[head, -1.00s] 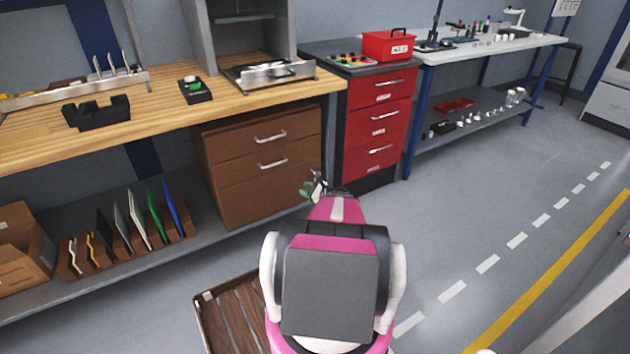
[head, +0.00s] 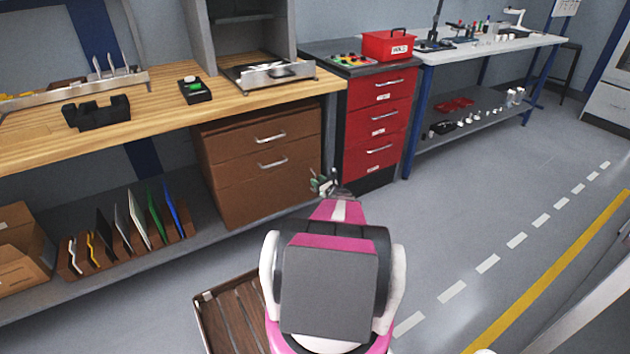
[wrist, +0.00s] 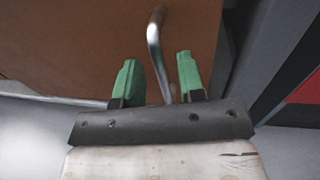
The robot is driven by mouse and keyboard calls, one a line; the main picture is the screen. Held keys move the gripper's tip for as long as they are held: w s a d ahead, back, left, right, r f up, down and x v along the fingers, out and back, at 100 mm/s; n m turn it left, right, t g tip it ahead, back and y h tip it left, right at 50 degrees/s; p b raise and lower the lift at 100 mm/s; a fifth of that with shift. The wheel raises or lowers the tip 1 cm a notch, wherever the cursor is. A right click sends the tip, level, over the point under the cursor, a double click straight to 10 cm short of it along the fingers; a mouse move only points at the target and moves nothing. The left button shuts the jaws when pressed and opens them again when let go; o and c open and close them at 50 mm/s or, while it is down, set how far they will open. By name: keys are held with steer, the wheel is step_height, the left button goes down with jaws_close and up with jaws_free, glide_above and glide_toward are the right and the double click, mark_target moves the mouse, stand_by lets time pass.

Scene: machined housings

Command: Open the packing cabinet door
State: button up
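The brown cabinet (head: 235,190) stands under the wooden bench. Its front has two horizontal metal handles in the head view, an upper one (head: 271,138) and a lower one (head: 273,163). My gripper (head: 324,182) is low by the cabinet's right side, partly hidden behind my arm. In the wrist view, a brown panel (wrist: 70,45) fills the upper left, with a bent metal handle (wrist: 153,38) on it. My gripper (wrist: 156,62) is open, its green fingers on either side of the handle's line. Contact with the handle cannot be told.
A red drawer unit (head: 376,130) stands just right of the cabinet. A lower shelf (head: 120,250) with upright coloured folders is at left. A slatted wooden pallet (head: 230,318) lies on the floor beside my arm. The floor (head: 470,215) to the right is open.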

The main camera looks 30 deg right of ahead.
steer(key=shift+w+a, duration=0.25)
steer(key=shift+w, duration=0.85)
jaws_close()
